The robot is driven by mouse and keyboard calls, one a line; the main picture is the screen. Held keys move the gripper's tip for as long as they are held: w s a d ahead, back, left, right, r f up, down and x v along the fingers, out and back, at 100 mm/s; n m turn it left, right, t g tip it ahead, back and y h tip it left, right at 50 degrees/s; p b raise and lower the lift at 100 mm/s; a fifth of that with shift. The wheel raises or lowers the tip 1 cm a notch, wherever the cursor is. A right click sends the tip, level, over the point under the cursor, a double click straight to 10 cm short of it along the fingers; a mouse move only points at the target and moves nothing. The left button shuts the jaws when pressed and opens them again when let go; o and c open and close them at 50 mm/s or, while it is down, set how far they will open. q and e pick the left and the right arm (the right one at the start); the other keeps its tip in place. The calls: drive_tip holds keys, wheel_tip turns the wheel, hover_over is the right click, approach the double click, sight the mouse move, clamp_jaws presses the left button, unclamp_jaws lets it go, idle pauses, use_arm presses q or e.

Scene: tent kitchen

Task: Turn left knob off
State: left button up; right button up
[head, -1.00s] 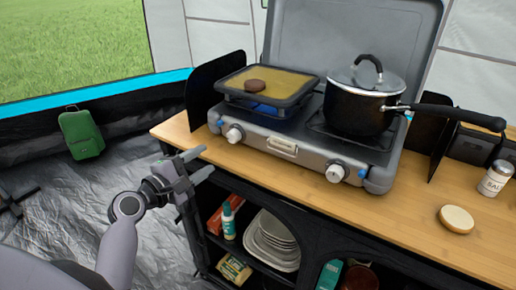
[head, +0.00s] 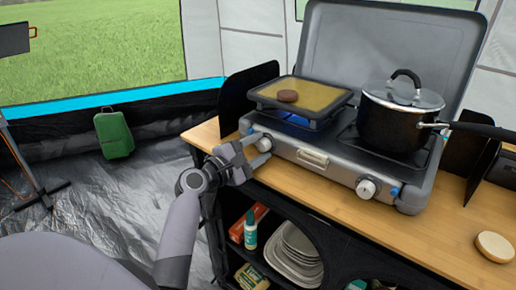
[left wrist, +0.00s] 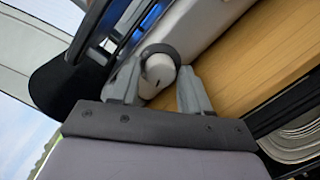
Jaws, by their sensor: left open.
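The left knob (head: 262,142) is a pale round knob on the stove's front face, at its left end. In the left wrist view the knob (left wrist: 160,67) stands just beyond my left gripper (left wrist: 155,85), roughly between the two fingertips. My left gripper (head: 264,151) is open, with its fingers pointing at the knob; I cannot tell if either finger touches it. The stove (head: 330,165) is grey with its lid up. A blue glow (head: 297,119) shows under the griddle (head: 306,101). My right gripper is not in view.
A brown patty (head: 288,96) lies on the griddle. A black lidded pot (head: 395,120) stands on the right burner, above the right knob (head: 366,188). The wooden counter (head: 440,225) has a round bun (head: 494,246). Shelves with plates (head: 295,255) are below.

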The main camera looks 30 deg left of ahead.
use_arm(q)
drive_tip(key=shift+w, duration=0.2)
drive_tip(key=shift+c, duration=0.4)
drive_tip(key=c, duration=0.7)
